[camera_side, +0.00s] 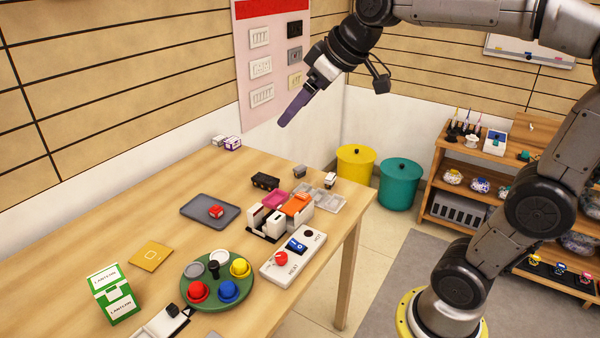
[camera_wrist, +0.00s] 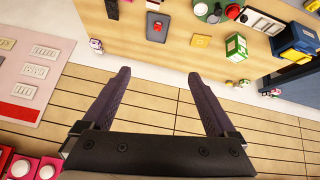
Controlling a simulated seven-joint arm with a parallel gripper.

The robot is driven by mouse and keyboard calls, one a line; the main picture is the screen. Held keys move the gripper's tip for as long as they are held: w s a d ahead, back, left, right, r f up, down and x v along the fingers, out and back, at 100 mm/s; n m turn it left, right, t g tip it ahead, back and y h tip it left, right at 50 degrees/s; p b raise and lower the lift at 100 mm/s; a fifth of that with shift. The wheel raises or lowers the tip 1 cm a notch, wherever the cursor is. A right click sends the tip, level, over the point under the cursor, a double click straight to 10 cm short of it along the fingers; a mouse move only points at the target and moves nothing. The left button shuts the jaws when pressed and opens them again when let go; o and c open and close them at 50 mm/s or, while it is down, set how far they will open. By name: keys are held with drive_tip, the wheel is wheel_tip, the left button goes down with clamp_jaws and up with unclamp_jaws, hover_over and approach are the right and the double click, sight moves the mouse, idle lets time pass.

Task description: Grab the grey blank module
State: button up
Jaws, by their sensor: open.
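I cannot tell for sure which thing is the grey blank module. A small grey block (camera_side: 299,171) stands near the far right edge of the table in the side view. A pale grey-white block (camera_side: 218,140) sits at the table's back edge beside a white-and-purple block (camera_side: 233,143); the latter also shows in the wrist view (camera_wrist: 95,45). My gripper (camera_side: 283,123) is high above the back of the table, near the wall, apart from all of these. Its dark purple fingers stand wide apart and empty in the wrist view (camera_wrist: 158,76).
The wooden table (camera_side: 110,240) holds a grey tray (camera_side: 196,216) with a red block, a white rack (camera_side: 265,222), a switch box (camera_side: 293,258), a round green board (camera_side: 215,293) and a green carton (camera_side: 114,293). A wall panel (camera_side: 270,95) carries several modules. The table's back left is clear.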

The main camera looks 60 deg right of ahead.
drive_tip(key=w+d+f, duration=0.2)
drive_tip(key=w+d, duration=0.6)
drive_tip(key=w, duration=0.3)
drive_tip(key=m+g+h, duration=0.1)
drive_tip(key=m+g, duration=0.2)
drive_tip(key=m, duration=0.2)
hover_over(300, 167)
drive_tip(key=s, duration=0.2)
wheel_tip(300, 167, down, 30)
drive_tip(key=shift+s+a+x, duration=0.15)
drive_tip(key=shift+x, duration=1.1)
drive_tip(key=shift+s+a+x, duration=0.1)
drive_tip(key=shift+s+x, duration=0.05)
drive_tip(key=shift+x, duration=1.1)
drive_tip(key=shift+f, duration=0.15)
drive_tip(key=c, duration=1.4)
drive_tip(key=shift+c, duration=0.2)
